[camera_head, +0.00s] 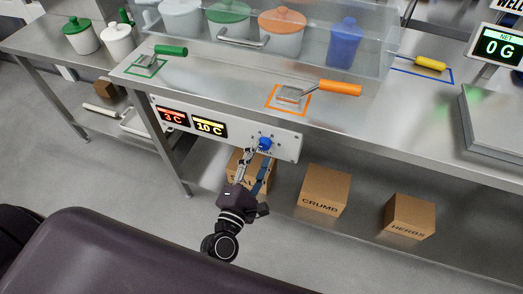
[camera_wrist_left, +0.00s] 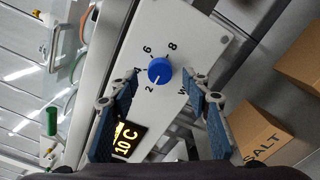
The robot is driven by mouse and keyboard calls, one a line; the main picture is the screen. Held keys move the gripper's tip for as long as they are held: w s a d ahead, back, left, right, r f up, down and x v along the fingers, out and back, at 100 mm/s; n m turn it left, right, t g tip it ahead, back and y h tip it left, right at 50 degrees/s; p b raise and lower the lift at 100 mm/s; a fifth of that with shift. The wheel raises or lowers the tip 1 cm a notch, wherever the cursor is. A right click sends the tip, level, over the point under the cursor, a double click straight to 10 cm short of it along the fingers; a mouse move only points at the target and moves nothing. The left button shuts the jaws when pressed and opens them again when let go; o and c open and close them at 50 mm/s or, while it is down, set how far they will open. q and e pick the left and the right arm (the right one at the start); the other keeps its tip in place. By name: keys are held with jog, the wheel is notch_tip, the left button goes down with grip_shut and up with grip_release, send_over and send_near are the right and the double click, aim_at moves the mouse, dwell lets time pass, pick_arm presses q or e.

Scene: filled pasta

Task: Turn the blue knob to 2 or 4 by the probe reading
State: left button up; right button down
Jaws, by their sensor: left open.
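The blue knob (camera_head: 265,143) sits on a white panel (camera_head: 285,146) on the table's front edge. In the left wrist view the knob (camera_wrist_left: 159,70) has a white pointer toward the lower left, at the 2 mark. The 6 and 8 marks show above it; the 4 is partly hidden by a finger. A red display (camera_head: 173,117) reads 3 C and a yellow display (camera_head: 210,127) reads 10 C. My left gripper (camera_head: 259,157) is open just in front of the knob, fingers on both sides. I cannot tell whether they touch it. My right gripper is not in view.
Above the panel, the steel table holds an orange-handled tool (camera_head: 330,88), a green-handled tool (camera_head: 165,51) and lidded pots behind a clear guard. Boxes marked CRUMB (camera_head: 324,190) and HERBS (camera_head: 409,216) stand on the lower shelf. A SALT box (camera_wrist_left: 262,135) is behind my gripper.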

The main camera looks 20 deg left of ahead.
pick_arm(q)
jog(key=s, duration=0.9)
jog(key=shift+s+a, duration=0.15)
jog(key=shift+s, duration=0.1)
jog(key=shift+f, duration=0.1)
jog(key=s+f+m+g+h, duration=0.1)
jog(key=s+f+m+g, duration=0.45)
jog(key=f, duration=0.85)
jog(key=f+m+g+h, duration=0.1)
jog(key=f+m+g, duration=0.1)
jog(key=f+m, duration=0.95)
jog(key=s+a+f+m+g+y, duration=0.1)
jog(key=s+a+f+m+g, duration=0.1)
jog(key=s+f, duration=0.5)
jog(key=s+a+f+m+g, duration=0.3)
jog(key=s+f+m+g, duration=0.1)
jog(key=s+f, duration=0.4)
jog(key=s+a+f+m+g+y, duration=0.1)
jog(key=s+a+f+m+g, duration=0.2)
jog(key=s+f, duration=0.4)
jog(key=s, duration=0.3)
jog(key=shift+f+y+p, duration=0.3)
jog(key=shift+f, duration=0.05)
jog(key=shift+g, duration=0.25)
